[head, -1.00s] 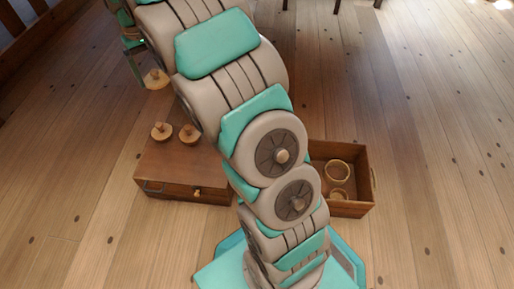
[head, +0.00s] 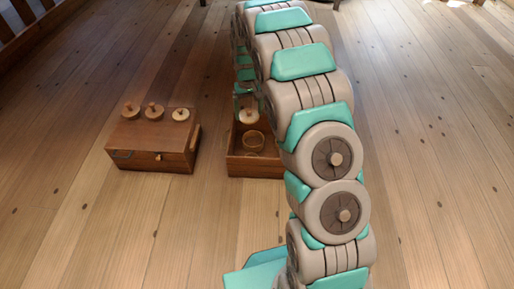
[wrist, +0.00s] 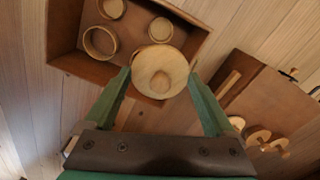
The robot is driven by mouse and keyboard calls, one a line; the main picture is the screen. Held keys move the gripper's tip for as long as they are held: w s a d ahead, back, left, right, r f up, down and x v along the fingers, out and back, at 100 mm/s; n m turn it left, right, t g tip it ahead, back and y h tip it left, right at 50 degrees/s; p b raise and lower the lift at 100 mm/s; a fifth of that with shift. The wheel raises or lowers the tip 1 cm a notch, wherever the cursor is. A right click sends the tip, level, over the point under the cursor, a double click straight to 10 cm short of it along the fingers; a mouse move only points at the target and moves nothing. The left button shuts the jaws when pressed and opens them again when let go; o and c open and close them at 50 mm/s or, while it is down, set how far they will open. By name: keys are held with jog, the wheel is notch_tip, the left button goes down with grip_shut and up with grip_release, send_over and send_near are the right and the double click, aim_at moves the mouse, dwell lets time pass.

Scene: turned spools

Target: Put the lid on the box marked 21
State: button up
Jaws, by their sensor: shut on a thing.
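My gripper (wrist: 160,76) is shut on a round pale wooden lid (wrist: 152,64) with a small knob. In the head view the held lid (head: 249,117) is over the open wooden crate (head: 256,167), near its far part. In the wrist view the crate (wrist: 62,37) holds round open boxes: one at the top (wrist: 112,8), one at left (wrist: 100,42) and one nearest the lid (wrist: 160,28). The lid covers part of the crate's near edge in that view. One open box (head: 253,141) shows in the head view. I cannot read any number on the boxes.
A closed wooden chest (head: 150,158) stands left of the crate, with a gap of floor between. Three knobbed lids stand on it: left (head: 131,111), middle (head: 153,111) and right (head: 181,115). My arm hides the crate's right side. Floor in front is clear.

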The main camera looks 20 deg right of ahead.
jog(key=shift+n, duration=0.3)
jog(key=shift+s+f+b, duration=0.1)
jog(key=shift+s+f, duration=0.2)
jog(key=shift+f, duration=3.5)
jog(key=shift+s+f+b, duration=0.1)
jog(key=shift+s+f, duration=0.2)
jog(key=shift+f, duration=3.55)
jog(key=shift+s+f+b, duration=0.1)
jog(key=shift+s+f, duration=0.2)
jog(key=shift+f, duration=3.5)
jog(key=shift+s+f, duration=0.1)
jog(key=shift+f, duration=0.05)
jog(key=o, duration=1)
jog(key=shift+r+p, duration=0.3)
jog(key=shift+r, duration=0.55)
notch_tip(320, 180, up, 7)
jog(key=p, duration=0.1)
jog(key=shift+f, duration=0.1)
